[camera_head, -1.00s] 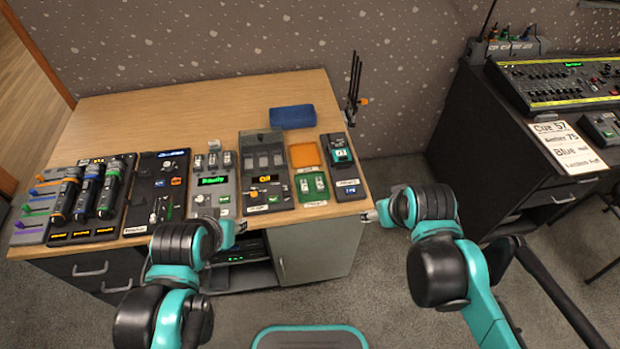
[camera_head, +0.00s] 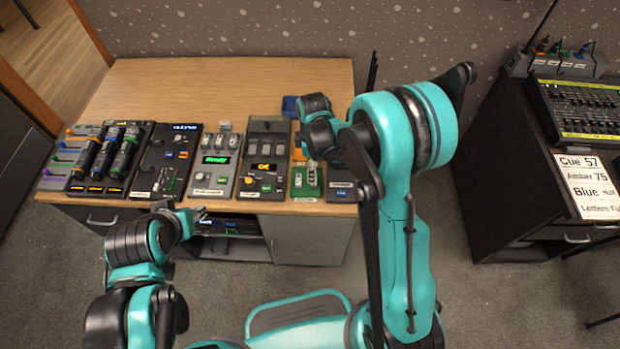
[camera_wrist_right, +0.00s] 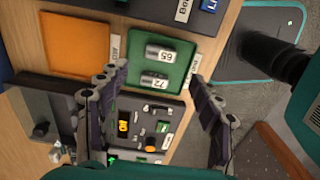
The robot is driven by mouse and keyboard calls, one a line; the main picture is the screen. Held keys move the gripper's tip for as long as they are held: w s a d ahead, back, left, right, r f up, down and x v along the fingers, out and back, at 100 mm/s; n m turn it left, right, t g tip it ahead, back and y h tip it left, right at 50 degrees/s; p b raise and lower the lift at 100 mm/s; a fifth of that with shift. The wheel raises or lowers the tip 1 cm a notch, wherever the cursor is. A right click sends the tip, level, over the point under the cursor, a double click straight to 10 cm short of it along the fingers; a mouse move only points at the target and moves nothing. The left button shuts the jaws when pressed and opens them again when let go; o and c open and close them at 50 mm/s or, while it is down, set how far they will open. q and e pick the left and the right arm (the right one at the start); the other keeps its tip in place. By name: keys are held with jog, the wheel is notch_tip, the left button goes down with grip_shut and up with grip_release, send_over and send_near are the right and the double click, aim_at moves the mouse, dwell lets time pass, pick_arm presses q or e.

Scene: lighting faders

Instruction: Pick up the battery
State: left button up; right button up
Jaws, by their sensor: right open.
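Two small silver-grey batteries lie in a green tray (camera_wrist_right: 184,32): one marked 65 (camera_wrist_right: 160,54) and one marked 72 (camera_wrist_right: 154,81). The green tray also shows in the head view (camera_head: 307,192), partly hidden behind my right arm. My right gripper (camera_wrist_right: 158,72) is open and empty. In the wrist view its fingers reach to either side of the batteries, and the one marked 72 shows between them. I cannot tell how far above the tray they are. My left gripper (camera_head: 201,212) is off the table's front edge; its jaw opening is too small to judge.
An orange tray (camera_wrist_right: 75,45) lies beside the green one. A dark panel with a lit display (camera_head: 266,172) stands close by, with more fader panels (camera_head: 100,160) to the left. The back of the wooden table (camera_head: 200,90) is mostly clear.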

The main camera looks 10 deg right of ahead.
jog(key=f+b, duration=0.1)
jog(key=f, duration=0.1)
jog(key=f+b, duration=0.1)
jog(key=f, duration=0.4)
jog(key=shift+d+b, duration=0.35)
jog(key=shift+b, duration=0.05)
jog(key=shift+s+r, duration=0.1)
jog(key=shift+r, duration=0.05)
jog(key=shift+c, duration=0.4)
jog(key=c, duration=1.1)
